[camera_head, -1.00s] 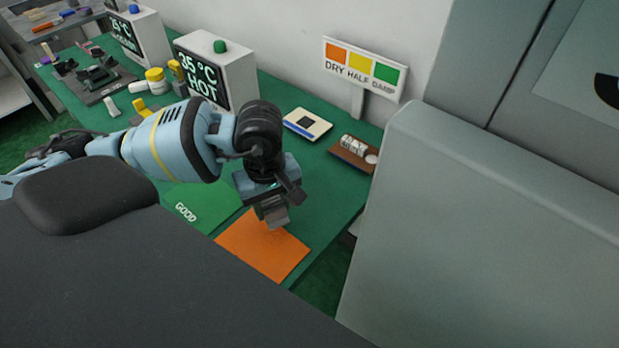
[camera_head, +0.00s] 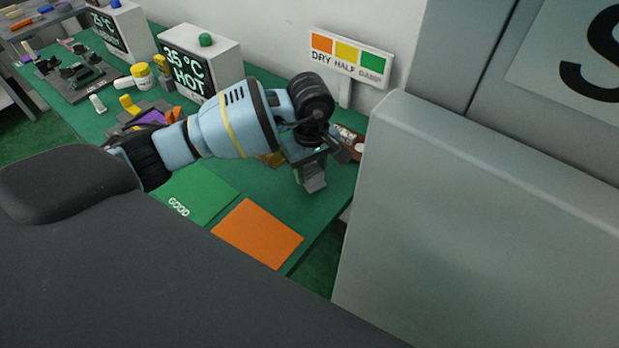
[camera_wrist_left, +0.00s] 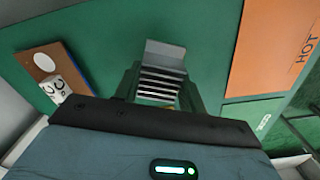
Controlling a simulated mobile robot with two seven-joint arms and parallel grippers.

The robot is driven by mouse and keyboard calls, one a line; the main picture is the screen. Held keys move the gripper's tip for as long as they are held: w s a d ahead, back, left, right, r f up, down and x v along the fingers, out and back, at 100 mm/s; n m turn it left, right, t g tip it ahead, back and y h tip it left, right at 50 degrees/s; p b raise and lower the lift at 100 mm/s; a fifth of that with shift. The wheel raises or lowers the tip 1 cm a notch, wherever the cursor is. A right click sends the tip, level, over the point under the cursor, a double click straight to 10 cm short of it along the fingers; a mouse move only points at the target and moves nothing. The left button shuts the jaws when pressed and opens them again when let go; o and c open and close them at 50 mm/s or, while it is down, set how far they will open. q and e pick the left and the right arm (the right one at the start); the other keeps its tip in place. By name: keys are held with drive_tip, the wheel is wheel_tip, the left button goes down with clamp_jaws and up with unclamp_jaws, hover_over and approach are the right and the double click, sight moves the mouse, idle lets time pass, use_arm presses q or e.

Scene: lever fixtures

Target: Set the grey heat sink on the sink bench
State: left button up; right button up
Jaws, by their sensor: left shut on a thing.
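My left gripper (camera_head: 313,168) is shut on the grey heat sink (camera_head: 314,183). The heat sink hangs below the fingers, over the bare right part of a green-topped bench (camera_head: 325,212). In the left wrist view the heat sink (camera_wrist_left: 161,82) shows light fins and a flat grey end plate between the fingers. I cannot tell whether it touches the bench top. No label shows whether this is the sink bench. My right gripper is not in view.
An orange mat (camera_head: 258,233) marked HOT and a green mat (camera_head: 200,192) marked GOOD lie nearby. A brown tray (camera_wrist_left: 36,58) holds a white cylinder. A DRY/HALF/DAMP sign (camera_head: 347,57) stands behind. A tall grey cabinet (camera_head: 470,220) is close on the right.

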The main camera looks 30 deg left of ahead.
sight(310, 180)
use_arm(q)
drive_tip(key=shift+s+f, duration=0.1)
drive_tip(key=shift+f, duration=1.5)
drive_tip(key=shift+f, duration=0.15)
drive_tip(key=o, duration=1)
wheel_tip(310, 180, up, 12)
drive_tip(key=shift+r, duration=0.15)
